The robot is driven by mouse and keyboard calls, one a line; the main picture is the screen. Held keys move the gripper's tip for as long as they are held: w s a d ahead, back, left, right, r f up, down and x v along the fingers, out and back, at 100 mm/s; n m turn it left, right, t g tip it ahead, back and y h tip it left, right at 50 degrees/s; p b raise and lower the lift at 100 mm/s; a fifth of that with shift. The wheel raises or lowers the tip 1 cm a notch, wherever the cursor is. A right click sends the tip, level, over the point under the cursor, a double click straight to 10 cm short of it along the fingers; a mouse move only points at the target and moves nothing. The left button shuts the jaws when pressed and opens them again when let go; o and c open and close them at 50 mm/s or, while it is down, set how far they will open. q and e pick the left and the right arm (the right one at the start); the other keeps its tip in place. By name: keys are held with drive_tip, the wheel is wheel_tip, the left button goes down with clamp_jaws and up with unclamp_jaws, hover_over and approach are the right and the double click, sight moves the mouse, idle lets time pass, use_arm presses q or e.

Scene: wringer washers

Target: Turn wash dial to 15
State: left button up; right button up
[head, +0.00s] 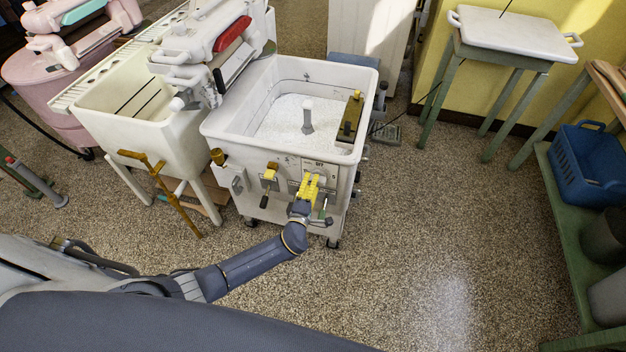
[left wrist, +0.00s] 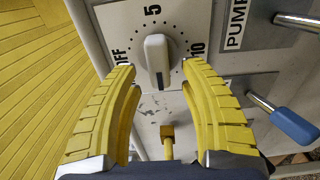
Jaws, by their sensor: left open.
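The wash dial (left wrist: 157,60) is a pale knob on a white plate marked OFF, 5 and 10, with dots around it. It is on the front panel of the white washer (head: 290,140). In the left wrist view the knob stands between the tips of my left gripper (left wrist: 157,72), with a gap on each side. The yellow fingers are open and hold nothing. In the head view my left gripper (head: 308,186) is at the washer's front and hides the dial. A 15 mark does not show. My right gripper is not in view.
A PUMP label (left wrist: 236,18) and a blue-tipped lever (left wrist: 290,124) are right of the dial. A cream sink (head: 140,115) with an orange-brown pipe (head: 162,180) stands left of the washer. The floor to the right is clear up to a green shelf (head: 575,225).

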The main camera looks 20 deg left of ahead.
use_arm(q)
drive_tip(key=s, duration=1)
drive_tip(key=shift+d, duration=0.15)
drive_tip(key=s+a+f+n+g, duration=0.3)
drive_tip(key=s+f+n, duration=0.1)
drive_tip(key=f+n, duration=0.55)
drive_tip(key=s+a+f+n+g, duration=0.2)
drive_tip(key=s+f+n+g, duration=0.25)
drive_tip(key=f+n, duration=0.55)
drive_tip(key=s+a+f+n+g, duration=0.2)
drive_tip(key=s+a+f+n, duration=0.15)
drive_tip(key=f+n, duration=0.65)
drive_tip(key=s+f+n+g, duration=0.2)
drive_tip(key=s+f+n, duration=0.2)
drive_tip(key=s+n, duration=0.3)
drive_tip(key=s+d+f+n+g, duration=0.1)
drive_tip(key=s+f+n, duration=0.3)
drive_tip(key=s, duration=1.3)
drive_tip(key=s+d+f+n+g, duration=0.1)
drive_tip(key=s+f+n+g, duration=0.3)
drive_tip(key=s+n, duration=0.5)
drive_tip(key=s+f, duration=0.1)
drive_tip(key=s, duration=0.2)
drive_tip(key=shift+s+d+n+h, duration=0.25)
drive_tip(key=shift+s+n+h, duration=0.05)
drive_tip(key=shift+s+n, duration=0.1)
